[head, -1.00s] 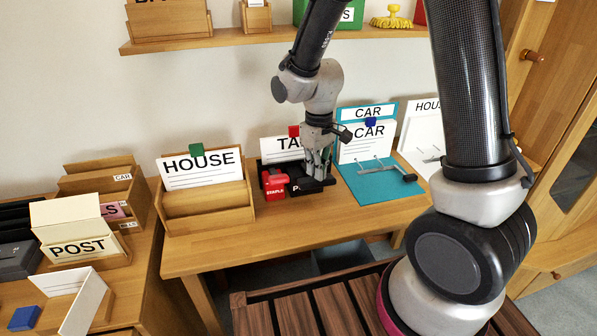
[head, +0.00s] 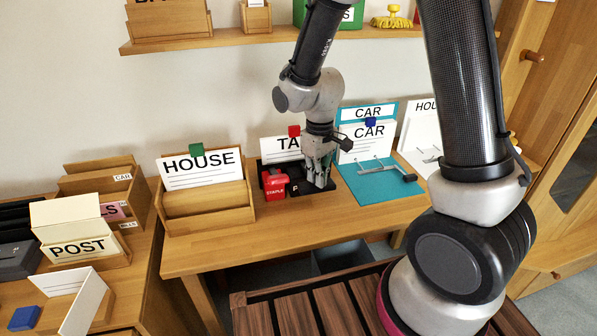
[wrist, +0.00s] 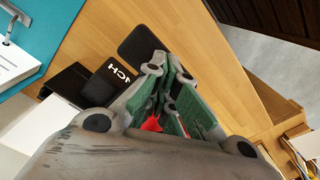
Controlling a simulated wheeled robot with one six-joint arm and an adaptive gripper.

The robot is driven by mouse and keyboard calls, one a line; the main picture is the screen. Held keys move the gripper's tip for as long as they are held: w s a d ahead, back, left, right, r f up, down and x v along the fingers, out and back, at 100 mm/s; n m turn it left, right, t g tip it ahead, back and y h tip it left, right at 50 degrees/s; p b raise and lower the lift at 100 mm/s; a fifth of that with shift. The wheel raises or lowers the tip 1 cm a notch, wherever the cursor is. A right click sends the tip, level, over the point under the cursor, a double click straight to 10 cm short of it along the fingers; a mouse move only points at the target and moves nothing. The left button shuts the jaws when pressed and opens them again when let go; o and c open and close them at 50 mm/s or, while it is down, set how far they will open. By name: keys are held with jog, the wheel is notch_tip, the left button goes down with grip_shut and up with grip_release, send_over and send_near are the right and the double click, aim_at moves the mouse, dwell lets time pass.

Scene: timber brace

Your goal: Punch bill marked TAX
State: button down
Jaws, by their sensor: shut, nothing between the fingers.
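The bill marked TAX (head: 281,147) stands upright at the back of the desk, with a red clip (head: 294,131) at its top edge. My gripper hides its right part. The black punch (head: 296,187) lies in front of the bill; its white lettering is partly covered in the head view and shows upside down in the wrist view (wrist: 112,84). My gripper (head: 320,187) is shut and empty, pointing down over the punch's right part. I cannot tell whether it touches the punch. I cannot see whether the bill sits in the punch's slot.
A red stapler (head: 274,186) stands just left of the punch. A wooden holder with the HOUSE bill (head: 201,168) is further left. A teal CAR folder (head: 380,187) with metal prongs lies close on the right. The desk's front strip (head: 300,222) is clear.

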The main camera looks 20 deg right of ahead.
jog(key=shift+s+f, duration=0.2)
jog(key=shift+f, duration=0.05)
dwell(0.3)
notch_tip(320, 180, up, 9)
dwell(1.0)
jog(key=s+d+r+m+t, duration=0.4)
jog(key=s+d+r+m, duration=0.2)
jog(key=s+d+r, duration=0.9)
jog(key=s, duration=0.2)
jog(key=shift+s+r, duration=0.15)
jog(key=shift+s, duration=0.25)
